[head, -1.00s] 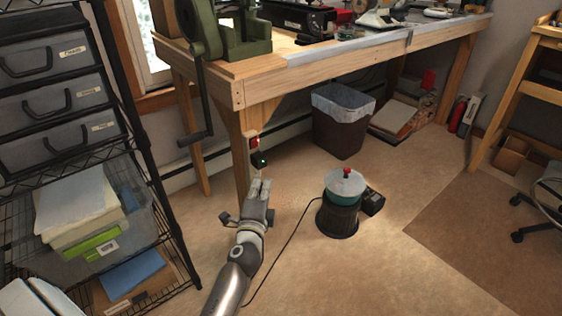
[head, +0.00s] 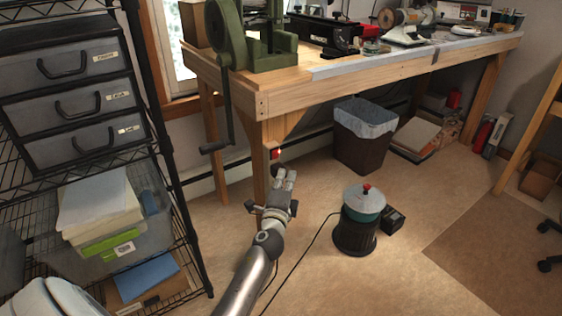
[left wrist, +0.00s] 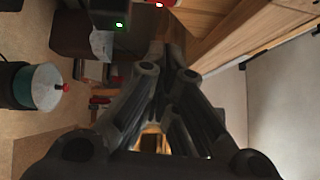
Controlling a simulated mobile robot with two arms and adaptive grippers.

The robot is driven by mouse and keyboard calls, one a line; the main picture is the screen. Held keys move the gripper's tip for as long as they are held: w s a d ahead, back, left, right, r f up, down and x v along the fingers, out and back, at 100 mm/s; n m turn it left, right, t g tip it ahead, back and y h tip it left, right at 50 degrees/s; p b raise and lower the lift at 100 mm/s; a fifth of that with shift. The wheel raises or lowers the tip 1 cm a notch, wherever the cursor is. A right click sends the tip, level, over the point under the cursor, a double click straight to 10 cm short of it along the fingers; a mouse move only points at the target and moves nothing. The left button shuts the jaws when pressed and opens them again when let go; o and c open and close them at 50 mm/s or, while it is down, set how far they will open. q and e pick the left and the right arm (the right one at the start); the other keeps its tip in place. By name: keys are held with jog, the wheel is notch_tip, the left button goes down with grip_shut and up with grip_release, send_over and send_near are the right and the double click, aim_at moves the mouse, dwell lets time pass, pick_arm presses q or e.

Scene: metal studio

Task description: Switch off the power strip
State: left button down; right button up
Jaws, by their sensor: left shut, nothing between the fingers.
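The power strip shows in the head view as a small part with a red light (head: 276,153) at the front leg of the wooden workbench. Its lower part is hidden behind my left gripper (head: 286,175), whose fingertips point up at it from just below in the picture. In the left wrist view a dark box with a green light (left wrist: 119,25) sits at the top edge, with a red light beside it. My left gripper (left wrist: 166,58) is shut and empty. I cannot tell whether it touches the strip. My right gripper is not in view.
The workbench (head: 330,90) stands behind, with a hand crank hanging at its left. A wire shelf (head: 165,150) with drawers is at left. A dark canister with a teal top (head: 362,215) and a cable are right of my arm. A bin (head: 365,150) stands farther back.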

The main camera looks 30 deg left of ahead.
aim_at(275, 155)
pick_arm(q)
jog(key=shift+w+a+r, duration=0.2)
jog(key=shift+w+a, duration=1.1)
jog(key=shift+w, duration=0.05)
jog(key=shift+w+a+r, duration=0.2)
jog(key=shift+w+a, duration=1.1)
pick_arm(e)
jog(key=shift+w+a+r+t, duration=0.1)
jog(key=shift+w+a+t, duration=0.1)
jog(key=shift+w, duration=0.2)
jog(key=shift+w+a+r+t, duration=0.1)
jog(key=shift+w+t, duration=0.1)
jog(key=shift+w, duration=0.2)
pick_arm(q)
jog(key=shift+r, duration=0.1)
jog(key=p, duration=0.3)
jog(key=shift+w+a+r+n+g, duration=0.1)
jog(key=shift+a+r+n+g, duration=0.2)
jog(key=shift+r, duration=0.1)
jog(key=shift+f, duration=0.2)
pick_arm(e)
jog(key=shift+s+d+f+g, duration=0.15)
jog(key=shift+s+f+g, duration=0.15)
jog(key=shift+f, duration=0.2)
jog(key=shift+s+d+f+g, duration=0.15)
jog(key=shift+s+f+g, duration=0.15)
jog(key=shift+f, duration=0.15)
